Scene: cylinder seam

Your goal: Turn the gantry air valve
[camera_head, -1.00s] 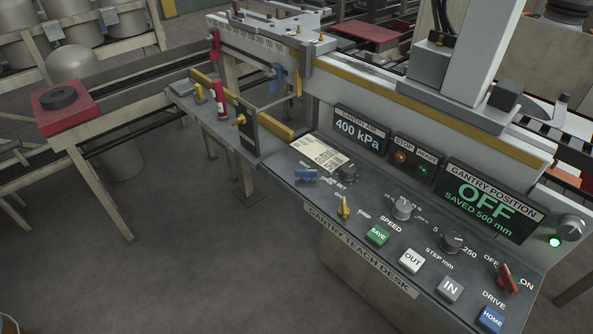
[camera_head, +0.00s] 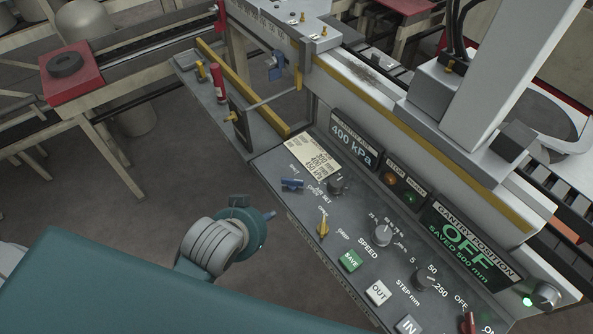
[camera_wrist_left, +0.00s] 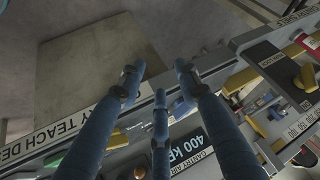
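The gantry teach desk (camera_head: 270,165) slopes across the head view. A blue lever handle (camera_head: 292,184) sits at its left end, beside a black round knob (camera_head: 337,185) and below the pressure display (camera_head: 355,140) reading 400 kPa. Another blue handle (camera_head: 276,70) hangs under the gantry rail. The small labels do not let me tell which is the air valve. My left gripper (camera_head: 268,215) is just left of the desk's front edge, apart from the blue lever. In the left wrist view its blue fingers (camera_wrist_left: 157,82) are spread and empty. My right gripper is not in view.
The desk also carries a yellow selector (camera_head: 323,224), a speed knob (camera_head: 383,234), a green SAVE button (camera_head: 349,261) and a white OUT button (camera_head: 379,292). A side shelf (camera_head: 205,90) holds a red cylinder (camera_head: 218,84). Open floor lies left of the desk.

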